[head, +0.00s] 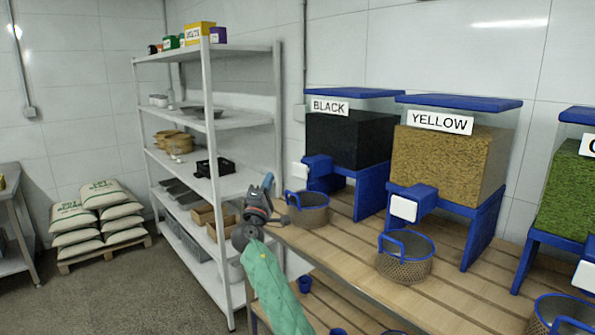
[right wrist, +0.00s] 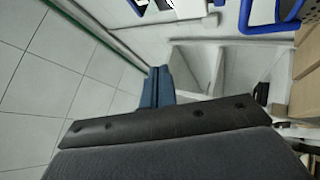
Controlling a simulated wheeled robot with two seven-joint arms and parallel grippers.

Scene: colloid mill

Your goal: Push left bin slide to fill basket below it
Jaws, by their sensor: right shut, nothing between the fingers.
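The left bin (head: 350,138), labelled BLACK, is clear with a blue lid and dark contents. Its blue slide with a white front plate (head: 299,171) sticks out low on its front. A mesh basket (head: 309,213) with a blue rim and handle stands on the wooden counter below the slide. How full it is I cannot tell. My right gripper (head: 267,181) is shut and empty, pointing up, to the left of the basket and apart from the slide plate. Its blue fingers also show in the right wrist view (right wrist: 157,86). My left gripper is not in view.
The YELLOW bin (head: 450,160) stands to the right with its own basket (head: 404,262). A green-filled bin (head: 565,195) is at the right edge. A metal shelf rack (head: 215,150) stands behind my right arm. Stacked sacks (head: 98,210) lie at the far left.

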